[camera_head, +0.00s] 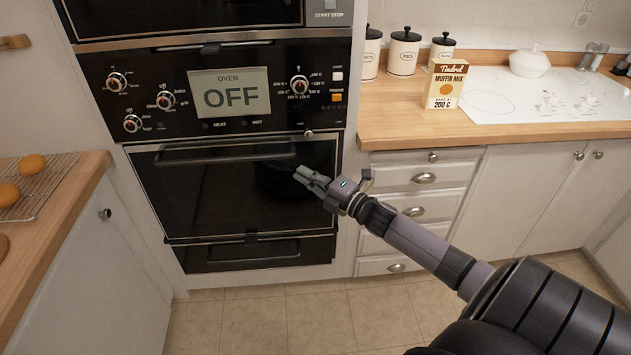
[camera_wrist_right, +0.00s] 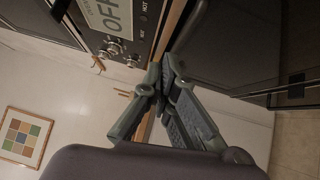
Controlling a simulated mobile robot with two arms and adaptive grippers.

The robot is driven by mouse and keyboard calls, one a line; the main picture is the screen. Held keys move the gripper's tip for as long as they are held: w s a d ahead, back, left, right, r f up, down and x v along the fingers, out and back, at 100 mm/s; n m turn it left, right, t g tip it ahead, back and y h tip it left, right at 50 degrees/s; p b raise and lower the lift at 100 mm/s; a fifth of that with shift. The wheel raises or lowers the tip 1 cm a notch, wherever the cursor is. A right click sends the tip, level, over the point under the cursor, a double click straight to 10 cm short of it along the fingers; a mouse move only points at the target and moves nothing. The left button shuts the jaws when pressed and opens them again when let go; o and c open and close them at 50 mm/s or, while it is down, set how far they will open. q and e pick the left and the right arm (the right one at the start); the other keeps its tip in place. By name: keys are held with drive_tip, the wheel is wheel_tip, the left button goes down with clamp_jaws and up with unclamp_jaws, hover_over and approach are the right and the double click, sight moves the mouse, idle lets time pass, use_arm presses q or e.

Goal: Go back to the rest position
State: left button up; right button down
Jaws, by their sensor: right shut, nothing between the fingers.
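My right gripper (camera_head: 311,179) reaches in from the lower right and hovers in front of the lower oven's dark glass door (camera_head: 215,190). Its fingers are closed together with nothing between them. The wrist view shows the same right gripper (camera_wrist_right: 160,92) with its fingertips meeting. The oven door is shut, with its handle (camera_head: 240,150) across the top. The oven display (camera_head: 230,93) reads OFF. I cannot tell the exact gap between the fingertips and the door. My left gripper is not in view.
At left, a wooden counter (camera_head: 62,215) holds buns (camera_head: 33,164) on a wire rack. At right, a counter (camera_head: 400,125) carries canisters (camera_head: 403,52), a muffin mix box (camera_head: 446,84) and a white hob (camera_head: 550,98). Drawers (camera_head: 425,178) stand below. The tiled floor (camera_head: 290,318) in front is clear.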

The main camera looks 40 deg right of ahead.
drive_tip(key=v, duration=0.3)
drive_tip(key=s+f+m+g+h, duration=0.25)
drive_tip(key=s+f+m, duration=0.2)
drive_tip(key=f, duration=0.75)
drive_tip(key=s+f+m+g+h, duration=0.1)
drive_tip(key=s+f+m+g, duration=0.3)
drive_tip(key=f, duration=0.8)
drive_tip(key=s+f+m+g+h, duration=0.1)
drive_tip(key=s+f+m+h, duration=0.3)
drive_tip(key=f, duration=0.7)
drive_tip(key=s+a+f+m+g+y, duration=0.1)
drive_tip(key=s+a+f+m+g, duration=0.1)
drive_tip(key=s+a+f, duration=0.4)
drive_tip(key=s+a+f+m+g+y, duration=0.1)
drive_tip(key=s+a+f+g, duration=0.3)
drive_tip(key=s, duration=1.3)
drive_tip(key=s+a+f+m+g+y, duration=0.2)
drive_tip(key=s+a+f+m+g, duration=0.1)
drive_tip(key=s+a+f, duration=0.6)
wheel_tip(320, 180, down, 2)
drive_tip(key=s+g, duration=0.1)
drive_tip(key=s, duration=0.2)
drive_tip(key=shift+w, duration=0.1)
